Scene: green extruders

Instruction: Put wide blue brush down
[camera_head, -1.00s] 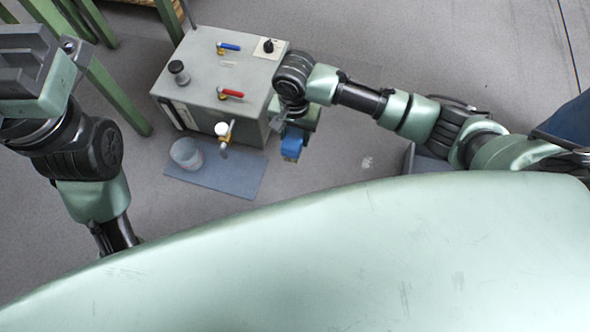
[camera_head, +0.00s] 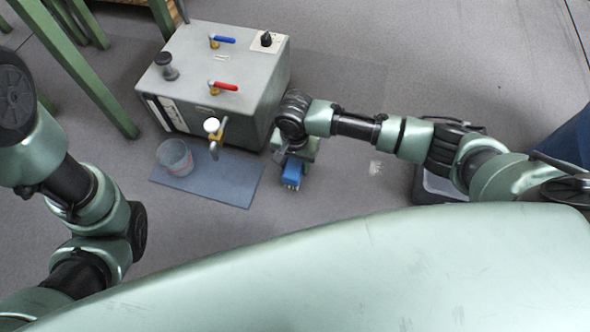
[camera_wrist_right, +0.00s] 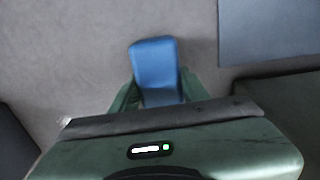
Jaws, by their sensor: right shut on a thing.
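The wide blue brush (camera_head: 292,172) is held in my right gripper (camera_head: 296,154), just right of the blue-grey mat (camera_head: 215,180). In the right wrist view the blue brush (camera_wrist_right: 156,66) sits between the two green fingers (camera_wrist_right: 158,92), which are shut on it. Its far end sticks out past the fingertips over the grey floor. I cannot tell whether the brush touches the floor. My left arm (camera_head: 80,185) comes in at the left; its gripper is out of the picture.
A grey box machine (camera_head: 215,80) with a blue lever (camera_head: 223,40), a red lever (camera_head: 224,86) and a brass tap (camera_head: 215,135) stands behind the mat. A clear cup (camera_head: 175,157) is on the mat. Green frame legs (camera_head: 90,75) stand at upper left.

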